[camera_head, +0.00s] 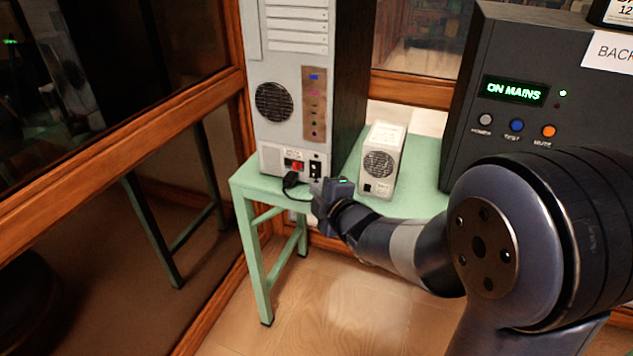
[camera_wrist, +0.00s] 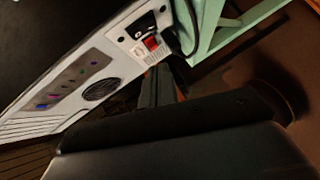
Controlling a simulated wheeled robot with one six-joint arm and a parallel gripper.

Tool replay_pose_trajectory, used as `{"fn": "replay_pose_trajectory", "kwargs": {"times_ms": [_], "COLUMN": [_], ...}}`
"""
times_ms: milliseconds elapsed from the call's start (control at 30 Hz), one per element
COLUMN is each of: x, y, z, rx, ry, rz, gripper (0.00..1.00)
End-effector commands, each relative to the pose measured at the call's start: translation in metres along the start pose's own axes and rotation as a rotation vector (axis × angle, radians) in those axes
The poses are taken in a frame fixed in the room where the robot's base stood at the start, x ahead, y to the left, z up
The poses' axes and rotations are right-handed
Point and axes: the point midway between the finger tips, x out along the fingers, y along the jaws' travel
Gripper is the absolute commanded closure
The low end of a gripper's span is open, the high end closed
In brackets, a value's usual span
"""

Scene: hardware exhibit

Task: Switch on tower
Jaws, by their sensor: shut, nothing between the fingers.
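The tower (camera_head: 288,70) is a tall pale grey case with a dark side, standing on a green table, its rear panel facing me. Low on that panel are a red rocker switch (camera_head: 293,164) and a black socket (camera_head: 315,168). In the wrist view the red switch (camera_wrist: 152,43) and the panel (camera_wrist: 55,88) appear tilted, with the socket (camera_wrist: 140,25) beside the switch. My gripper (camera_head: 320,198) is shut and empty, just in front of the tower's lower right corner. Its dark fingers (camera_wrist: 160,84) show below the switch in the wrist view. I cannot tell the switch's position.
A small white box with a grille (camera_head: 381,160) stands right of the tower. A dark unit reading "ON MAINS" (camera_head: 515,90) stands further right. Wood-framed glass is at left.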

Motion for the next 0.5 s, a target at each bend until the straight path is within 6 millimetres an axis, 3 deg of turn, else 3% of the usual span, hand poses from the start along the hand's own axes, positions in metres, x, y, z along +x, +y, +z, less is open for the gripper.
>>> {"fn": "replay_pose_trajectory", "kwargs": {"times_ms": [200, 500], "x": [0.04, 0.063], "y": [-0.001, 0.0], "z": [0.0, 0.024], "rx": [0.0, 0.001], "ry": [0.001, -0.001], "rz": [-0.002, 0.0], "gripper": [1.0, 1.0]}}
